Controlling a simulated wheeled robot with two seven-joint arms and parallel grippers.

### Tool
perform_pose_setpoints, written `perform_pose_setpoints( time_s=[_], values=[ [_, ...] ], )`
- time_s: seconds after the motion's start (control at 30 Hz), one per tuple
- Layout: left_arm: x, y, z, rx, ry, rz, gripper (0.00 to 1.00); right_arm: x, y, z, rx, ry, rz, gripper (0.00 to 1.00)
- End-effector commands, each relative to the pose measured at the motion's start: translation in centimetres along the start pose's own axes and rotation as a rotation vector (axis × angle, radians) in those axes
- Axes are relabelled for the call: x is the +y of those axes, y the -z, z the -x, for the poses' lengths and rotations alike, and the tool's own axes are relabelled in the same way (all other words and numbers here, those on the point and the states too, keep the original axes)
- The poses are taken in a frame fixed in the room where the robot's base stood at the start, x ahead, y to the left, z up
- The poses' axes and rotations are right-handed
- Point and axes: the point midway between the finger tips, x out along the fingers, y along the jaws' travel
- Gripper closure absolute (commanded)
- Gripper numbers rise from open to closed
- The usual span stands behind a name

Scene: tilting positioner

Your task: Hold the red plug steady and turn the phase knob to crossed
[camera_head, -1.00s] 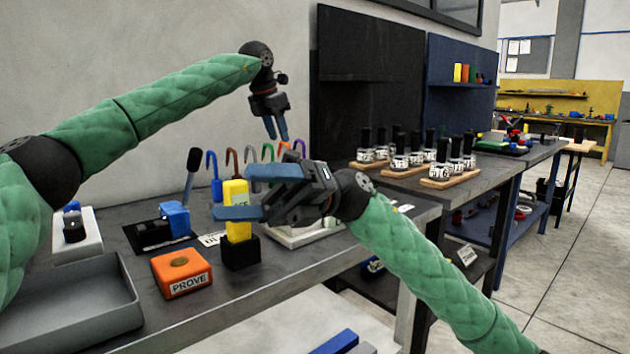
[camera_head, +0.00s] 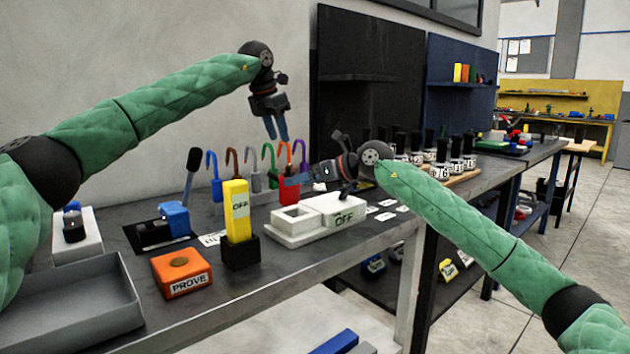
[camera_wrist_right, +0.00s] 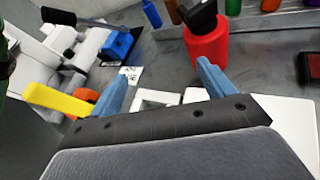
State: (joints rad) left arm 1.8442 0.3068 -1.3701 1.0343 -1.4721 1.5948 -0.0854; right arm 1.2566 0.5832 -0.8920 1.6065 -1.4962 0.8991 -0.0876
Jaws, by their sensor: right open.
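The red plug (camera_head: 289,192) stands at the back of the bench in the head view, partly covered by my right gripper (camera_head: 288,178). In the right wrist view the red plug (camera_wrist_right: 207,42) is an upright red cylinder with a black top, just beyond the right-hand finger. My right gripper (camera_wrist_right: 158,76) is open, with nothing between its fingers. My left gripper (camera_head: 277,138) hangs high, fingers down and apart, empty, above the row of hooks. I cannot tell which part is the phase knob; a black knob (camera_head: 74,229) sits on a white block at the left.
A yellow tester (camera_head: 237,207) stands in a black holder beside an orange PROVE block (camera_head: 182,272). A white OFF box (camera_head: 335,209) sits below my right gripper. A blue lever switch (camera_head: 176,219), several coloured hooks (camera_head: 249,158) and a grey tray (camera_head: 75,325) are also near.

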Motion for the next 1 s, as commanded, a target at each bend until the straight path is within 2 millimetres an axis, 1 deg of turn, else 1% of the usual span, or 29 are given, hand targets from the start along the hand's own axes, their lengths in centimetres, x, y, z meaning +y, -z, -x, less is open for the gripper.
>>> perform_pose_setpoints(
  time_s=[0.03, 0.1, 0.2, 0.37, 0.47, 0.57, 0.8, 1.0],
  values=[
    [0.0, 0.0, 0.0, 0.000, 0.000, 0.000, 0.64, -1.9, 0.2, 0.1, 0.003, 0.048, 0.020, 0.19],
    [0.0, 0.0, 0.0, 0.000, 0.000, 0.000, 0.64, -3.9, 0.3, 0.3, 0.005, 0.108, 0.055, 0.19],
    [0.0, 0.0, 0.0, 0.000, 0.000, 0.000, 0.64, -5.3, 0.3, 0.5, 0.009, 0.165, 0.102, 0.19],
    [0.0, 0.0, 0.0, 0.000, 0.000, 0.000, 0.64, -6.0, 0.1, 0.5, 0.009, 0.201, 0.155, 0.19],
    [0.0, 0.0, 0.0, 0.000, 0.000, 0.000, 0.64, -6.0, 0.1, -0.1, 0.008, 0.198, 0.163, 0.19],
    [0.0, 0.0, 0.0, 0.000, 0.000, 0.000, 0.64, -6.2, 0.1, -1.1, 0.009, 0.198, 0.163, 0.19],
    [0.0, 0.0, 0.0, 0.000, 0.000, 0.000, 0.64, -6.8, 0.1, -4.5, 0.009, 0.196, 0.162, 0.19],
    [0.0, 0.0, 0.0, 0.000, 0.000, 0.000, 0.64, -7.2, 0.1, -6.4, 0.008, 0.197, 0.161, 0.19]
  ],
)
